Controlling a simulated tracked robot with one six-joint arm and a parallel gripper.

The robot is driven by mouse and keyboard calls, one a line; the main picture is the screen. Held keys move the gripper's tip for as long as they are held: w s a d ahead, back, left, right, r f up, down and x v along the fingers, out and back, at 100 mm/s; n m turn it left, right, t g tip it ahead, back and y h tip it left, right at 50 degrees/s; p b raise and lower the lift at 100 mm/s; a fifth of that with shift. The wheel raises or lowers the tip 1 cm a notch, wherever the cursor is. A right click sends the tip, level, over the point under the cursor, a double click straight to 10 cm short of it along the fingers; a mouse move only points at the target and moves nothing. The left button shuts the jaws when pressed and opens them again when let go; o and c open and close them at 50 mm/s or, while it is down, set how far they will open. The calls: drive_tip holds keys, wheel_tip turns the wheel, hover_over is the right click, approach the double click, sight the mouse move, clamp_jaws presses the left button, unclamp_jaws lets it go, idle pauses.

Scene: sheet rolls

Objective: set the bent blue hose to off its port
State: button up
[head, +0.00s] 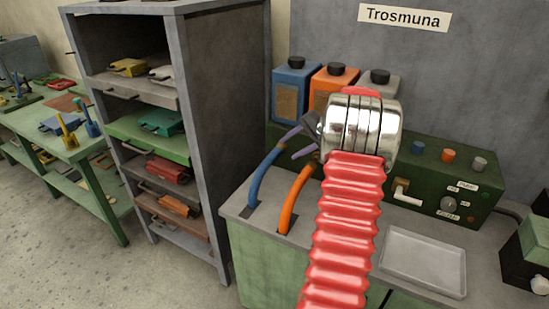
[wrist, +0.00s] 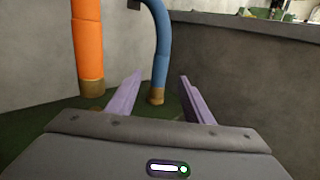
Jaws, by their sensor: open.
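The bent blue hose (head: 262,180) rises from the grey bench and curves toward the green box (head: 428,165) in the head view. In the wrist view the blue hose (wrist: 161,45) ends in a brass collar (wrist: 157,97) that meets the green surface, where it appears seated. My gripper (head: 287,148) is open, with purple fingers. In the wrist view my gripper (wrist: 160,76) has one finger on each side of the blue hose, with gaps visible. In the head view my red arm and wrist hide part of the box and the hose's port end.
An orange hose (head: 294,200) runs close beside the blue one, left of the fingers in the wrist view (wrist: 87,45). Blue (head: 290,95) and orange (head: 322,85) canisters stand behind. A shallow tray (head: 424,262) and a white lever (head: 407,196) are to the right.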

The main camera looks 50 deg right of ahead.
sight(275, 157)
drive_tip(key=x, duration=1)
drive_tip(key=shift+c, duration=0.5)
drive_tip(key=shift+s, duration=0.1)
clamp_jaws()
